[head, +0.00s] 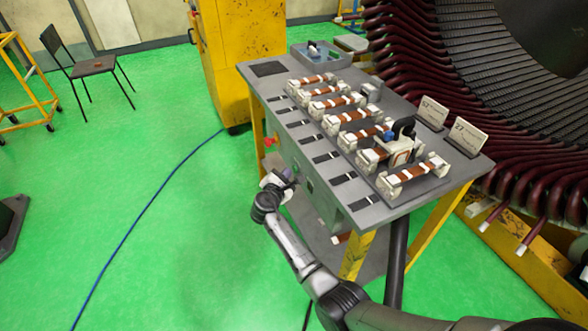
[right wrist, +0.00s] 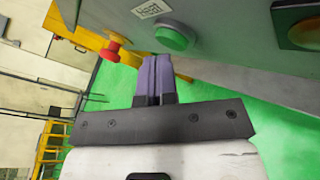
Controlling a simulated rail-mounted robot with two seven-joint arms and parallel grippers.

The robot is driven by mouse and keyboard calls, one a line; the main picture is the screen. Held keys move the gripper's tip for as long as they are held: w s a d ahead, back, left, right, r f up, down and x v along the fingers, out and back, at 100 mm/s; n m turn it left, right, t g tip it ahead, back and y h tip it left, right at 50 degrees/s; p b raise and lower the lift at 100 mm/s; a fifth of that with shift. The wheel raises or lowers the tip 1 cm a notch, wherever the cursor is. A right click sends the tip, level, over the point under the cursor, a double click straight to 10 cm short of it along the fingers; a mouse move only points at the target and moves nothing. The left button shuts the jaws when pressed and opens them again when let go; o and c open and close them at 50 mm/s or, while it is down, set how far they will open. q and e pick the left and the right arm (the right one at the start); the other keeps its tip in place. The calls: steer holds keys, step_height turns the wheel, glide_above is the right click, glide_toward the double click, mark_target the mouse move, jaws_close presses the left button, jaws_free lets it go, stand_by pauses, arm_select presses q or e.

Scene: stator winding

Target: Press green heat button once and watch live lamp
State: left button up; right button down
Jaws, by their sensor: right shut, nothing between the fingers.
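The green button (right wrist: 174,38) sits on the grey front panel of the bench in the right wrist view. My right gripper (right wrist: 157,60) is shut and empty, its purple-grey fingertips right beside the button's lower edge. I cannot tell whether they touch it. In the head view the right gripper (head: 287,176) is at the bench front, and I cannot make out the button there. A round amber lamp (right wrist: 306,34) is at the right edge of the right wrist view, partly cut off. I cannot tell whether it is lit. My left gripper is not in view.
A red mushroom knob (right wrist: 111,47) on a yellow base is left of the green button; it also shows in the head view (head: 270,142). The grey bench (head: 366,208) carries several copper-wound coils (head: 345,118). The large stator (head: 420,60) stands behind it.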

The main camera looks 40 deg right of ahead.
steer(key=shift+s+d+p, duration=0.1)
steer(key=shift+d+p, duration=0.2)
steer(key=shift+d, duration=0.05)
stand_by(0.7)
stand_by(0.5)
steer(key=shift+a, duration=0.2)
steer(key=shift+w+a, duration=0.25)
steer(key=shift+a, duration=0.3)
steer(key=a, duration=0.1)
steer(key=w+a, duration=0.1)
steer(key=a, duration=0.2)
steer(key=shift+w+a+b, duration=0.3)
steer(key=shift+a+b, duration=0.05)
steer(key=shift+b, duration=0.05)
